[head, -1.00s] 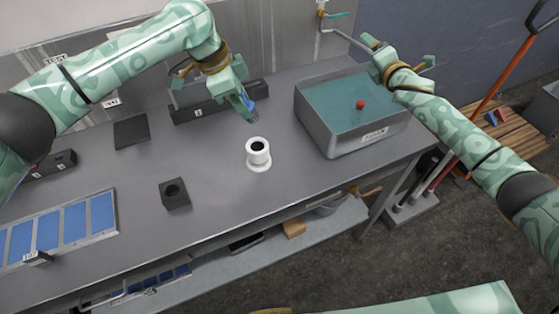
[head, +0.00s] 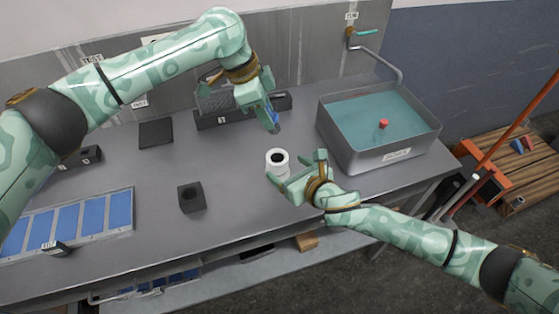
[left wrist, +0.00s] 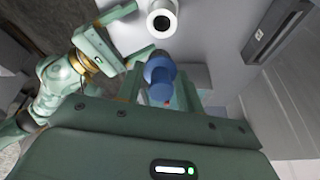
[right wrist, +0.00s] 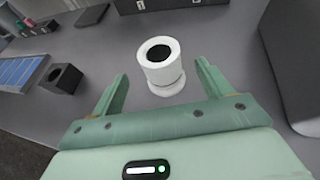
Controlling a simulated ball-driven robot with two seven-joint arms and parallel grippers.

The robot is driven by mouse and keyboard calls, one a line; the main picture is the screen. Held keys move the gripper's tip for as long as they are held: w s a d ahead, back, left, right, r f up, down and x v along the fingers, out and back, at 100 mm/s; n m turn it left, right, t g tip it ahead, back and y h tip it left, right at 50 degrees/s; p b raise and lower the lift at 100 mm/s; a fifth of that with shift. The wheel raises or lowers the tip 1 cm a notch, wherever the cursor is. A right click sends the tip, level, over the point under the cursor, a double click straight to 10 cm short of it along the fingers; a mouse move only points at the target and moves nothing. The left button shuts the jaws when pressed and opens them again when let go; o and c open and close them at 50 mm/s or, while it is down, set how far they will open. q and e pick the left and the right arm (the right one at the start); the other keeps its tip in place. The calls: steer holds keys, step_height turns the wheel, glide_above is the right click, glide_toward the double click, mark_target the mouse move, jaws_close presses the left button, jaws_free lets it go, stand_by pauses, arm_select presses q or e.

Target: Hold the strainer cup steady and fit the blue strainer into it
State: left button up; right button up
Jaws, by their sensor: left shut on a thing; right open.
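The white strainer cup (head: 277,157) stands upright on the grey bench, its dark round opening facing up; it also shows in the right wrist view (right wrist: 158,50). My right gripper (head: 299,167) is open beside the cup. In the right wrist view its two fingers (right wrist: 162,78) are spread, with the cup just beyond and between the tips, apart from them. My left gripper (head: 270,122) is shut on the blue strainer (left wrist: 158,68) and holds it above the bench, behind the cup in the head view. The fingers partly hide the strainer.
A grey basin of teal water (head: 350,150) with a red float (head: 383,124) stands right of the cup. A black block with a hole (head: 191,198) and a tray of blue panels (head: 120,212) lie to the left. A dark rack (head: 213,119) is at the back.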

mark_target(274, 158)
steer(key=x, duration=0.8)
steer(key=shift+w+a, duration=0.1)
steer(key=shift+w, duration=0.1)
